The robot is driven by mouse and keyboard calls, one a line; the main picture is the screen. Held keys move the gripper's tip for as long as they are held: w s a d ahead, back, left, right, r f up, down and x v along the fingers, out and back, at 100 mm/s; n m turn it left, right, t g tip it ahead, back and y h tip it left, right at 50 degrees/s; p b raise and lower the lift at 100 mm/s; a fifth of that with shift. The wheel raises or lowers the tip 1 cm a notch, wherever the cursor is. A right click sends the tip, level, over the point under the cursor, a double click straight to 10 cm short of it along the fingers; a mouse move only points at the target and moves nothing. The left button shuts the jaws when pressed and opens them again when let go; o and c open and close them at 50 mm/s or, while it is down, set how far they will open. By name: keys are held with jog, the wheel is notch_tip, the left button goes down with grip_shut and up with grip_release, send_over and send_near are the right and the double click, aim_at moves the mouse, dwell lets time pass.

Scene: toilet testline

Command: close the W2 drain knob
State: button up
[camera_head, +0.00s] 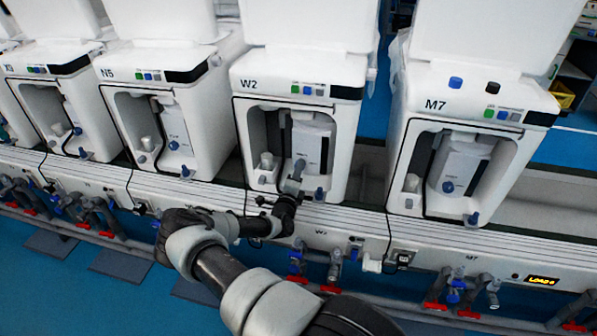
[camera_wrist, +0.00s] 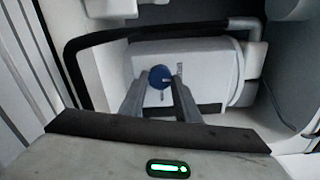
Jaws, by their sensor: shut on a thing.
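The W2 unit (camera_head: 297,110) is a white cabinet with an open front bay, near the middle of the head view. My gripper (camera_head: 298,168) reaches into this bay, in front of the white inner container (camera_head: 312,135). In the wrist view my gripper (camera_wrist: 162,80) has one finger on each side of a round blue knob (camera_wrist: 160,75) and is shut on it. The knob has a pale mark on its face. In the head view my gripper hides this knob. Another blue knob (camera_head: 319,194) sits low at the bay's right front, just right of my gripper.
Unit M7 (camera_head: 480,105) stands to the right and unit N5 (camera_head: 150,72) to the left. A black hose (camera_wrist: 150,30) runs around the container. A small white cup (camera_head: 266,161) is at the bay's left. Pipes with red handles (camera_head: 330,289) line the front below.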

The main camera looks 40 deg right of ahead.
jog(key=shift+f+n, duration=0.1)
jog(key=shift+n, duration=0.3)
jog(key=shift+s, duration=0.1)
jog(key=o, duration=1)
jog(key=shift+o, duration=0.2)
jog(key=shift+a, duration=0.1)
jog(key=p+v, duration=0.3)
jog(key=v, duration=1.4)
jog(key=shift+a, duration=0.15)
